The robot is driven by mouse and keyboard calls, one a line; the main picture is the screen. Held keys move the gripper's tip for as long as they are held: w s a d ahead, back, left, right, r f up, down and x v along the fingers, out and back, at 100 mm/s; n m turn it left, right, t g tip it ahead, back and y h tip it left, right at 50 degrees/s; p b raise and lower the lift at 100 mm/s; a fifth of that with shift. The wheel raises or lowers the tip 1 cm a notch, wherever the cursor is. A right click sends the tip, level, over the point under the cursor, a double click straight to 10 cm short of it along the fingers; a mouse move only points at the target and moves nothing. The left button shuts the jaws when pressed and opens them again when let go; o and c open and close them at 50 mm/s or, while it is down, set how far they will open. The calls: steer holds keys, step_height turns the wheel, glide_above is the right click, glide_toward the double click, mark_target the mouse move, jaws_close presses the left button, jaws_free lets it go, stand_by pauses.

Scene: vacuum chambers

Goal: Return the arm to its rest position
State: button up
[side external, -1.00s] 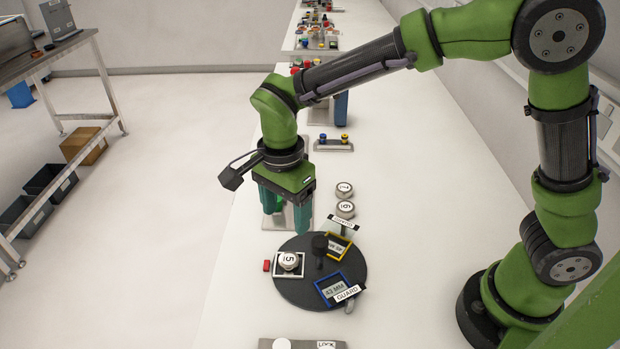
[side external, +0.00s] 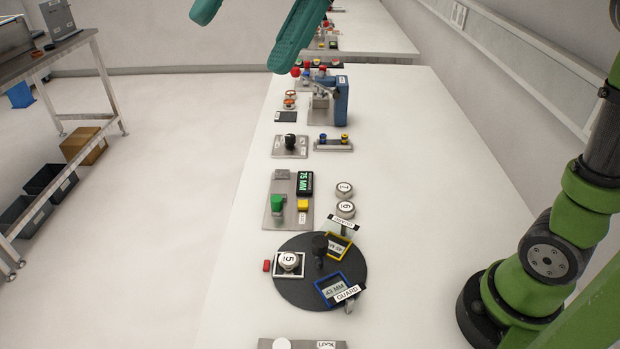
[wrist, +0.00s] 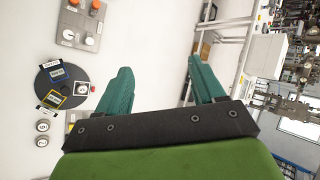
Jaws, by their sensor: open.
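My gripper (side external: 255,22) is at the top of the side external view, with only its two teal fingers showing there. The fingers are wide apart with nothing between them. The wrist view also shows my gripper (wrist: 163,90) open and empty, tilted so that the floor and room lie beyond it. My gripper is high above the table and apart from everything on it.
On the white table, a dark round turntable (side external: 300,295) carries a part marked 5 (side external: 289,260) in a white frame. Pucks marked 7 (side external: 344,188) and 6 (side external: 345,209) lie behind it. A plate (side external: 270,215) has a green button and a 75 MM display (side external: 305,183).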

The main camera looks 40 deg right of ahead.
steer(key=s+a+r+n+g, duration=0.1)
steer(key=s+a+r+n, duration=0.1)
steer(key=s+r+n, duration=0.4)
steer(key=s+a+r+n+g, duration=0.1)
steer(key=s+a+r+n, duration=0.1)
steer(key=s+n, duration=0.5)
steer(key=s+a+r+n+g, duration=0.1)
steer(key=s+a+r+n, duration=0.2)
steer(key=s, duration=0.6)
steer(key=s+a+f+m, duration=0.2)
steer(key=a+f+m, duration=0.2)
steer(key=f, duration=0.5)
steer(key=w+d+f+m+t+y, duration=0.1)
steer(key=w+d+f+m, duration=0.2)
steer(key=f+m, duration=0.3)
steer(key=w+d+f+m+t+y, duration=0.1)
steer(key=w+d+f+m+t, duration=0.15)
steer(key=f+m, duration=0.4)
steer(key=w+d+f+t+h, duration=0.2)
steer(key=w+d+f, duration=0.2)
steer(key=d, duration=0.6)
steer(key=w+d+f+m+t+h, duration=0.1)
steer(key=w+d+f+t+h, duration=0.2)
steer(key=w+d, duration=0.3)
steer(key=w+d+f+t+h, duration=0.2)
steer(key=w+d+f, duration=0.3)
steer(key=d, duration=0.9)
steer(key=shift+d+h, duration=0.4)
steer(key=shift+h, duration=0.3)
